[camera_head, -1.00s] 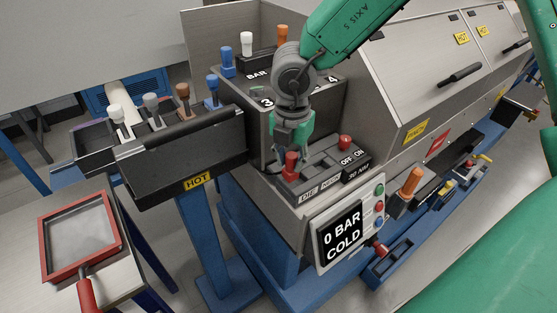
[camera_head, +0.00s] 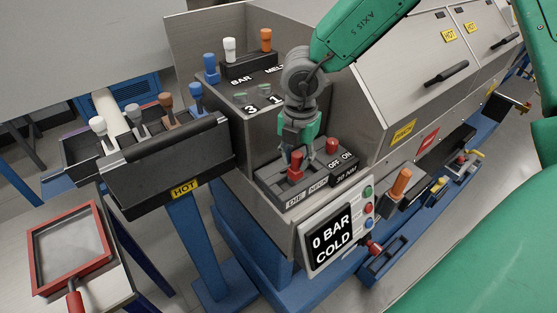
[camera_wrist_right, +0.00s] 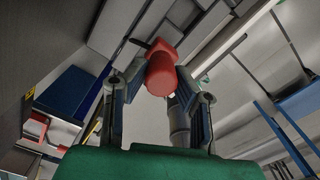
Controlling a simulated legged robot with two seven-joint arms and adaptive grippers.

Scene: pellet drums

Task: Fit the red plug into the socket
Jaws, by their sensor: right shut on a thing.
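My right gripper (camera_head: 297,152) points down over the black panel on the machine's front corner. Its fingers are around a red plug-like piece (camera_head: 295,163), which stands upright at the panel's left end. In the right wrist view the red cylinder (camera_wrist_right: 161,76) sits between the fingertips, its round end toward the camera. Its lower end is hidden in the head view, so I cannot tell whether it is seated. A second red knob (camera_head: 332,146) stands farther right on the panel. I cannot make out a separate socket. My left gripper is not in view.
Several coloured levers stand at the left and back, including an orange one (camera_head: 265,40). A black HOT-labelled box (camera_head: 168,172) is left of the panel. Below is a display (camera_head: 332,236) reading 0 BAR COLD. A red-framed tray (camera_head: 69,250) lies front left.

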